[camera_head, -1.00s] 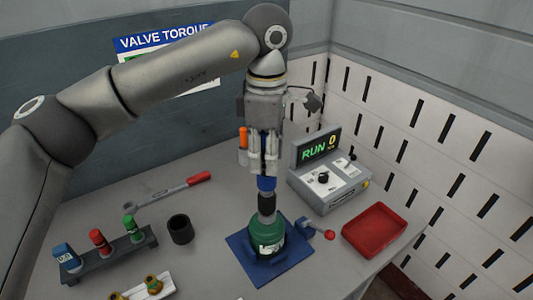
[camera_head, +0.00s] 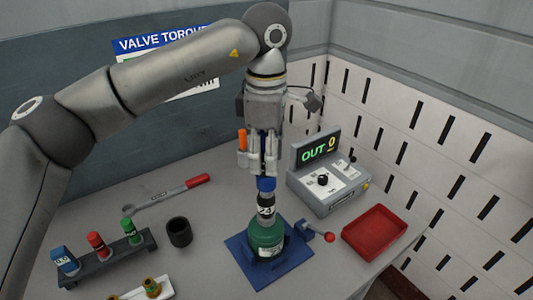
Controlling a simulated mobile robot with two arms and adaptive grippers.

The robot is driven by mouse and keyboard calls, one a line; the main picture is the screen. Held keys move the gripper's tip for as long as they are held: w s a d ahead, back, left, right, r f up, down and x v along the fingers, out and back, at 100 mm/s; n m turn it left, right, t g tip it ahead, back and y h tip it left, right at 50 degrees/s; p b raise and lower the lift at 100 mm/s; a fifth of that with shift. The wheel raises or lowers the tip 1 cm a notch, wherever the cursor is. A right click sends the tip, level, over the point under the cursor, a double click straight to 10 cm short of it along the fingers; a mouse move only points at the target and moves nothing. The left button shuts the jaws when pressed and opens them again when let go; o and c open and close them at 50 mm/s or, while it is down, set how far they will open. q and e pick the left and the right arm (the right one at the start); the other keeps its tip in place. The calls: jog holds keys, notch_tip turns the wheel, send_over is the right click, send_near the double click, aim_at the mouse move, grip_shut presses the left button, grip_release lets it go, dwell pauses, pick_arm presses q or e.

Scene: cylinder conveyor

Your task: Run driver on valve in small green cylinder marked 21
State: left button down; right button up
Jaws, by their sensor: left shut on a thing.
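My left gripper (camera_head: 264,168) points down and is shut on the driver (camera_head: 266,184), which has a blue upper part. Below it is a dark socket-like piece (camera_head: 265,199) with a white marking that looks like 24. The driver stands upright over the small green cylinder (camera_head: 265,236), and its lower end meets the cylinder's top. The valve is hidden there. The cylinder stands upright on a blue clamp base (camera_head: 240,253) with a red-knobbed lever (camera_head: 329,237). Its pale label is too small to read. My right gripper is not in view.
A control box (camera_head: 325,185) behind right displays OUT 0. A red tray (camera_head: 374,232) is at right. A rack (camera_head: 105,262) of coloured pieces, a black cup (camera_head: 179,231), a red-handled wrench (camera_head: 165,194) and a white holder with brass fittings (camera_head: 150,288) are at left.

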pick_arm(q)
jog(key=shift+w, duration=0.1)
jog(key=shift+w+r+p, duration=0.1)
jog(key=shift+r+p, duration=0.5)
jog(key=shift+r, duration=0.2)
jog(key=shift+r+p, duration=1.45)
jog(key=shift+r, duration=0.9)
jog(key=shift+a+f, duration=0.1)
